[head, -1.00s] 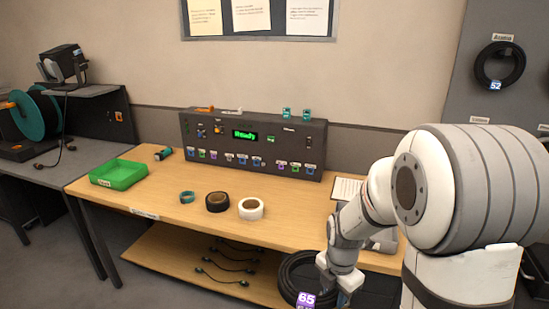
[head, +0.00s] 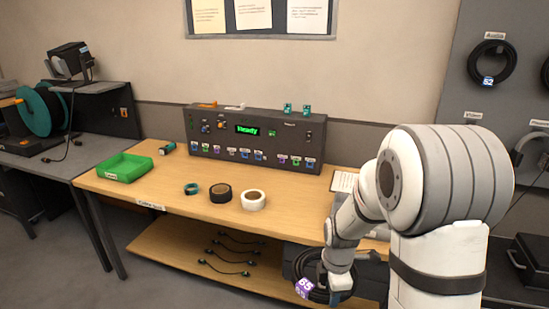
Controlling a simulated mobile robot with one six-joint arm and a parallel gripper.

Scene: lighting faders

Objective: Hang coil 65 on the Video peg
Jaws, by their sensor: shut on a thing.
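Coil 65 is a black cable coil (head: 299,267) with a purple tag (head: 304,288) reading 65, low in the head view in front of the bench's right part. My gripper (head: 334,284) is shut on the coil, which hangs from it; the fingertips are partly lost against the dark cable. On the grey wall panel (head: 450,100) at the right, a small white label (head: 473,115) sits below the hung coil 52; its text is too small to read surely. No coil shows under that label, and the peg itself is not clear.
Coil 52 (head: 491,62) hangs under a label at the panel's upper part. More coils show at the right edge. The wooden bench (head: 150,190) holds a green tray (head: 125,167), tape rolls and a fader console (head: 250,145). A black case (head: 533,262) stands at the right.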

